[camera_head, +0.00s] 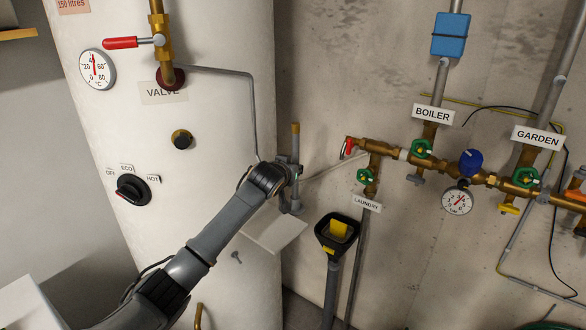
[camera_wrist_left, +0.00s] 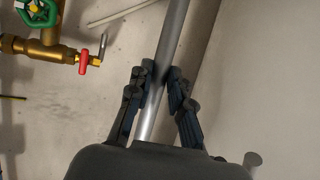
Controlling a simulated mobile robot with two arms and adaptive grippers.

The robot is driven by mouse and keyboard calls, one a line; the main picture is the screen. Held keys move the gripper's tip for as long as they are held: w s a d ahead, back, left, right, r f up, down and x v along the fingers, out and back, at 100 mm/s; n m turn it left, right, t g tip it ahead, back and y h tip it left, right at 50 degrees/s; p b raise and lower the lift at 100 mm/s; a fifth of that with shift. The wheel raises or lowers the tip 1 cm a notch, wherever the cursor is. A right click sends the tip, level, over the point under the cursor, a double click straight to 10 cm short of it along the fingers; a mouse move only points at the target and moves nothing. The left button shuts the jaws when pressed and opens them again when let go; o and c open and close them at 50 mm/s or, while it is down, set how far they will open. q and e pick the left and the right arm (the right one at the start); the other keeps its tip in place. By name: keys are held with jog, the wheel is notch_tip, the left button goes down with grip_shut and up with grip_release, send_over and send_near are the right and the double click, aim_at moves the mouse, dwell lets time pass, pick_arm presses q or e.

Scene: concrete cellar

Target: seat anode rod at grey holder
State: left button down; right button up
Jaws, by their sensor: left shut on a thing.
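My left gripper (camera_head: 292,172) is beside the right side of the white boiler tank. It is shut on an upright grey rod (camera_head: 295,148) with a brass-coloured top end, taken as the anode rod. In the left wrist view, the rod (camera_wrist_left: 171,50) runs between both dark fingers (camera_wrist_left: 160,92), and its near end is hidden by my gripper body. A grey lower end shows just below the gripper in the head view. I cannot tell which part is the grey holder; a small grey stub (camera_head: 236,257) stands out from the tank, lower left of the gripper. My right gripper is not in view.
The tank (camera_head: 215,120) carries a red-handled valve (camera_head: 130,42), a thermometer (camera_head: 97,69) and a black dial (camera_head: 132,189). A pale shelf (camera_head: 272,234) juts out below the gripper. A black funnel (camera_head: 337,232) stands right of it. Brass pipework (camera_head: 400,153) lines the wall.

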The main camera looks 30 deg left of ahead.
pick_arm(q)
jog(key=shift+f+b, duration=0.5)
jog(key=shift+f, duration=0.7)
jog(key=c, duration=1.1)
grip_release()
jog(key=shift+c, duration=0.2)
jog(key=v, duration=1.2)
